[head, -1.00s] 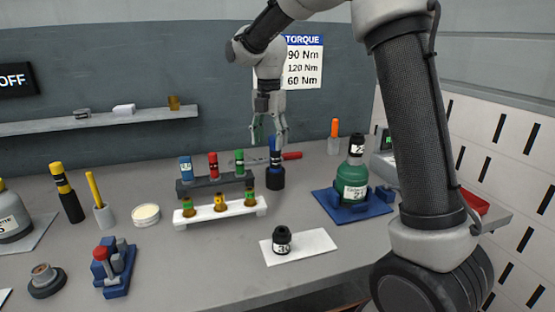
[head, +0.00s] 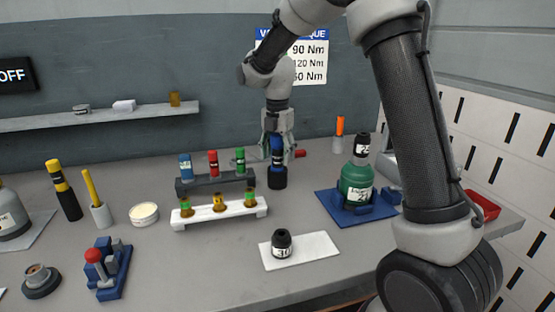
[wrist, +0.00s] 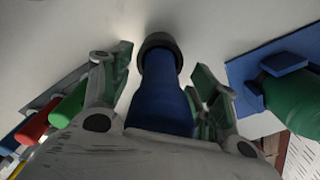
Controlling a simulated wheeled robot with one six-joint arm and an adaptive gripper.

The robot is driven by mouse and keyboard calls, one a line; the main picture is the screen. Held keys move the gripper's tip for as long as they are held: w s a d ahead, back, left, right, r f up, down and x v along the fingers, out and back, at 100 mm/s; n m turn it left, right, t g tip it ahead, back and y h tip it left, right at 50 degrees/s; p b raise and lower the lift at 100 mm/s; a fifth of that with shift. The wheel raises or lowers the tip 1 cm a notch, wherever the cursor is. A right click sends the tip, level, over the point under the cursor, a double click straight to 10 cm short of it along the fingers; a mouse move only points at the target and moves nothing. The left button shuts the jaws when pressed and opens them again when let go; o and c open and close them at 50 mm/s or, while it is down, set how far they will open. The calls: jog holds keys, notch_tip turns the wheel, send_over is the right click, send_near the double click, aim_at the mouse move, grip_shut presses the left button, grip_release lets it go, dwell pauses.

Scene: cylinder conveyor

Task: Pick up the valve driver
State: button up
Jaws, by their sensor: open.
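What looks like the valve driver is a blue-handled tool (head: 277,147) standing upright in a dark round holder (head: 277,178) behind the racks. My gripper (head: 278,156) points down over it, open. In the wrist view the blue handle (wrist: 160,95) runs between my two spread fingers (wrist: 166,72), with the dark holder ring (wrist: 158,42) at its far end. A gap shows between the left finger and the handle. The right finger is closer to it; whether it touches I cannot tell.
A dark rack (head: 216,184) with blue, red and green tools stands just left, with a white rack (head: 219,215) in front. A green bottle (head: 357,182) on a blue base (head: 326,204) stands right. A red-handled tool (head: 300,153) lies behind. The front middle table is partly clear.

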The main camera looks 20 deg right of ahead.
jog(key=shift+f, duration=0.55)
grip_shut()
jog(key=shift+r, duration=0.15)
